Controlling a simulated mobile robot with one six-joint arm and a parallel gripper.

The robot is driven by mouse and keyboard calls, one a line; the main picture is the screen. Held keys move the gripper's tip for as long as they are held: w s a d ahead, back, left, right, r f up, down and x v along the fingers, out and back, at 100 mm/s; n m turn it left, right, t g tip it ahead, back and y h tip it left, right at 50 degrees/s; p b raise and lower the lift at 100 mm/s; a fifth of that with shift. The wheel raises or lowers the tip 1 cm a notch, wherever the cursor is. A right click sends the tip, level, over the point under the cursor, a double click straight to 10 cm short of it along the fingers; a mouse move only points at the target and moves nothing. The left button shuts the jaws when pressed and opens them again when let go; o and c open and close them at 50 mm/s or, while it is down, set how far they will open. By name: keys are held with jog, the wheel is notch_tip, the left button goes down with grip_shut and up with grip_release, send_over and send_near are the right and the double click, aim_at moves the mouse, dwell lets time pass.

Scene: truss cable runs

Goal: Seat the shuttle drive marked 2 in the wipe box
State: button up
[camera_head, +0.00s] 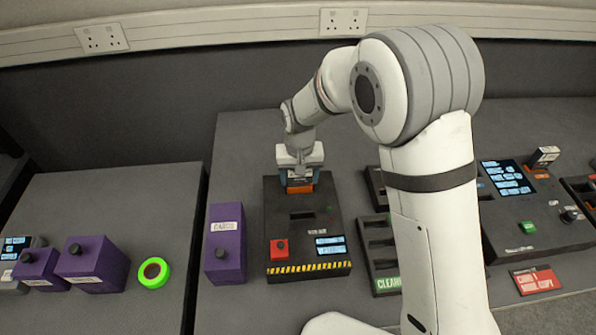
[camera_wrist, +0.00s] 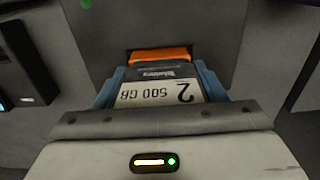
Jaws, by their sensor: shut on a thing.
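A dark slot (camera_head: 302,215) shows in the box top, nearer the front than the drive. I cannot tell whether the drive touches the box.
The wipe box has a red button (camera_head: 279,248), a small screen (camera_head: 331,245) and a hazard stripe. A purple box (camera_head: 226,250) stands close on its left, a slotted rack (camera_head: 378,248) on its right. More purple boxes (camera_head: 92,263) and a green ring (camera_head: 154,273) lie left.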

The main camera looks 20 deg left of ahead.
jog(key=shift+f, duration=1.3)
jog(key=o, duration=1.5)
jog(key=shift+w+r+p, duration=0.1)
jog(key=shift+r+p, duration=2.4)
jog(key=shift+r, duration=1.5)
